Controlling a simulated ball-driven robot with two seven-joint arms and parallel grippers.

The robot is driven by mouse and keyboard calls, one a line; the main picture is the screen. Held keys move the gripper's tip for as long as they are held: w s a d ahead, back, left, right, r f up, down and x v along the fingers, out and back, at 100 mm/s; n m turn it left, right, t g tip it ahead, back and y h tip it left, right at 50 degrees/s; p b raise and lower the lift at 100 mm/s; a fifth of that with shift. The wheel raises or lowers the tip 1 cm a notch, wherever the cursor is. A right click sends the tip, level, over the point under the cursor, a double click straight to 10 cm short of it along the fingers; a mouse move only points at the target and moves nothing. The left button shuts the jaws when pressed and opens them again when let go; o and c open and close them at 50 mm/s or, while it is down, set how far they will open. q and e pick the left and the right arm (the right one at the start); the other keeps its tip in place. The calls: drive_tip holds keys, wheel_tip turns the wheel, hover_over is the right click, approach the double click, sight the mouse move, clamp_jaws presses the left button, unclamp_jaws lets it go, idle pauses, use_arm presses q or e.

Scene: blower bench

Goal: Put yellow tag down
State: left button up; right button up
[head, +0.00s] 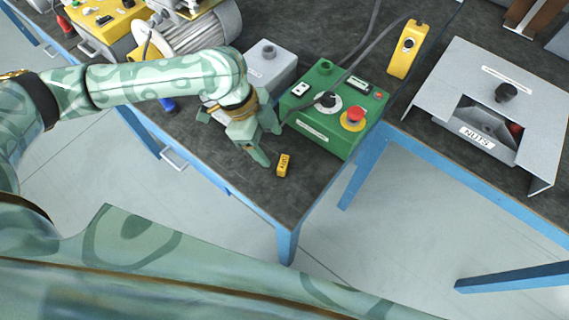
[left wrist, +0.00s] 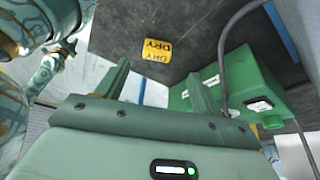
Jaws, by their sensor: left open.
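The yellow tag (head: 284,165) lies on the dark bench top near its front corner, in front of the green control box. In the left wrist view the tag (left wrist: 157,50) shows with the word DRY on it, beyond my fingertips and apart from them. My left gripper (head: 269,147) is open and empty, just to the left of the tag and close to the bench top. Its two fingers (left wrist: 158,82) stand spread apart in the left wrist view.
The green control box (head: 330,140) with a red button stands right behind the tag. A grey box (head: 268,62) and a motor-like blower (head: 190,30) stand farther back. A yellow pendant (head: 407,48) lies behind. A second bench holds a grey NUTS bin (head: 460,70). Bare bench lies left of the tag.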

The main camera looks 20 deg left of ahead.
sight(283, 162)
use_arm(q)
drive_tip(key=x, duration=0.2)
drive_tip(key=shift+d+f+b, duration=0.2)
drive_tip(key=shift+f+b, duration=0.15)
drive_tip(key=b+x, duration=0.2)
drive_tip(key=x, duration=0.2)
drive_tip(key=shift+s+d+f+b, duration=0.25)
drive_tip(key=shift+s+f+b, duration=0.05)
drive_tip(key=shift+f+b, duration=0.1)
drive_tip(key=shift+d+f, duration=0.1)
drive_tip(key=shift+f, duration=0.05)
use_arm(e)
drive_tip(key=f, duration=0.1)
drive_tip(key=s+f, duration=0.1)
drive_tip(key=f, duration=0.1)
drive_tip(key=shift+s+d+f, duration=0.2)
drive_tip(key=shift+d+f, duration=0.1)
drive_tip(key=shift+f, duration=0.05)
use_arm(q)
drive_tip(key=c, duration=1)
drive_tip(key=shift+c, duration=0.6)
drive_tip(key=shift+r, duration=0.25)
use_arm(e)
drive_tip(key=shift+a, duration=0.1)
